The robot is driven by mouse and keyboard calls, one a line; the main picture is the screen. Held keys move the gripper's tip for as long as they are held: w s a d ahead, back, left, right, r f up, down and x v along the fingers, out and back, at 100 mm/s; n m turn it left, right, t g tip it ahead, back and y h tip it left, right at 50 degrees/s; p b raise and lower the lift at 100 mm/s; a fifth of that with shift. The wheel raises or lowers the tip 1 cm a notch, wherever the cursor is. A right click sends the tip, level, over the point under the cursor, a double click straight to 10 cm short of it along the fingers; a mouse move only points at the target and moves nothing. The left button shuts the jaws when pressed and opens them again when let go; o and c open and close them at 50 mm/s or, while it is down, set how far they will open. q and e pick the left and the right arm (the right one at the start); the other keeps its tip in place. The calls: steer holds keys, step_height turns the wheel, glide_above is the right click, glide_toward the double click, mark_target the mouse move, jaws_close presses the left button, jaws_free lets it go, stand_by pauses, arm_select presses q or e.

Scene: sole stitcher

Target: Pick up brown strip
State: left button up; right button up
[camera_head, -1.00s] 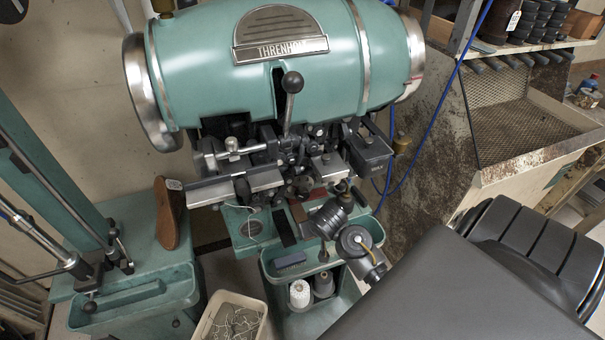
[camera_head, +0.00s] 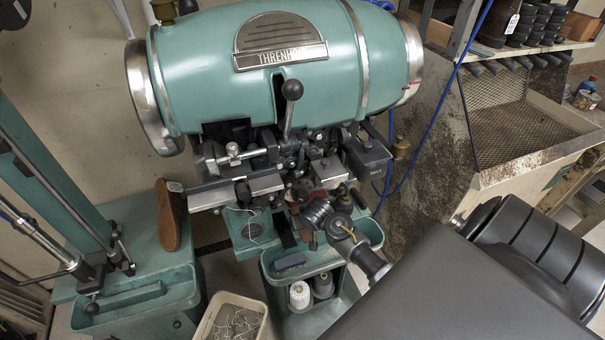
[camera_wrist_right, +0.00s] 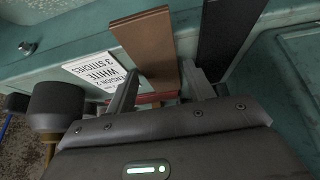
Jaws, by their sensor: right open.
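The brown strip (camera_wrist_right: 146,40) lies on the green machine surface in the right wrist view. Its near end reaches between the two fingers of my right gripper (camera_wrist_right: 160,88). The fingers are open, one on each side of the strip, and I cannot tell whether either touches it. A small red piece (camera_wrist_right: 150,98) shows between the fingers near the gripper body. In the head view my right gripper (camera_head: 318,212) is at the front of the stitcher, over the small green shelf, and mostly covers the strip there. My left gripper is not in view.
A black strip (camera_wrist_right: 226,38) lies right of the brown one, and a white printed card (camera_wrist_right: 97,70) left of it. A dark knob (camera_wrist_right: 55,104) stands at the left. The stitcher (camera_head: 290,70) overhangs the work area. Thread spools (camera_head: 300,293) and a bin (camera_head: 232,318) are below.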

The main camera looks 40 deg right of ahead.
steer(key=shift+r, duration=0.1)
steer(key=c, duration=0.7)
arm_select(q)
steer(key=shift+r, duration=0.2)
arm_select(e)
steer(key=shift+c, duration=0.2)
